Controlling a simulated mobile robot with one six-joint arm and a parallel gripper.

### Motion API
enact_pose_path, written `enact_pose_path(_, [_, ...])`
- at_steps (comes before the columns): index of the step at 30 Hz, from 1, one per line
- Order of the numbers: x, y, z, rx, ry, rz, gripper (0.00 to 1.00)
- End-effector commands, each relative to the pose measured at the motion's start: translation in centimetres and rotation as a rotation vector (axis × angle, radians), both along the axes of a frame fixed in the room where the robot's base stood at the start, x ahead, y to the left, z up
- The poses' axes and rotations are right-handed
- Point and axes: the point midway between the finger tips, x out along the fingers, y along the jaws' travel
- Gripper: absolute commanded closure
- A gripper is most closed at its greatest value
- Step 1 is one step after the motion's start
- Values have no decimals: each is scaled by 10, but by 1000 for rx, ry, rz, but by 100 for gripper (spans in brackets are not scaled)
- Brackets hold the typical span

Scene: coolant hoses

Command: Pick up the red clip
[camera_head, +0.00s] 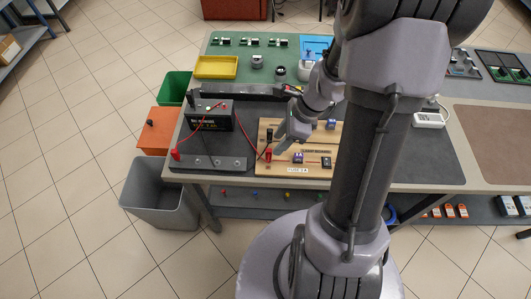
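A red clip (268,154) stands on the left edge of a wooden board (312,171). A second red clip (176,153) sits near the table's left front edge, on a red cable that runs to the black battery (210,115). My gripper (279,148) is low over the board's left part, just right of the red clip on the board. A gap seems to lie between them, but contact is hard to judge. The fingers are small and seen from behind, so their opening is unclear.
A dark metal strip (207,163) lies along the table's front left. A black clip (268,135) and small blue parts sit on the board. A yellow tray (216,67) is farther back. My arm hides the table's middle. Grey (158,190) and green (175,88) bins stand left.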

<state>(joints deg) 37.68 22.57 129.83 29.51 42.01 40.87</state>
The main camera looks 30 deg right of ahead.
Motion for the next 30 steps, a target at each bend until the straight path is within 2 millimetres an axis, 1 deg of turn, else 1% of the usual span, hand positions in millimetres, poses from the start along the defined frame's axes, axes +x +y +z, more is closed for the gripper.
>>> enact_pose_path(1, [1,3,-10,0,0,1,60])
enact_pose_path(5, [4,7,-17,0,0,1,60])
enact_pose_path(7, [6,11,-26,0,1,4,60])
enact_pose_path(12, [13,26,-58,0,1,4,60])
enact_pose_path(14, [15,27,-61,-1,0,3,60])
enact_pose_path(19, [15,27,-58,-1,0,2,60])
enact_pose_path(25, [15,27,-57,-1,0,2,99])
enact_pose_path(30, [15,27,-57,-1,0,3,100])
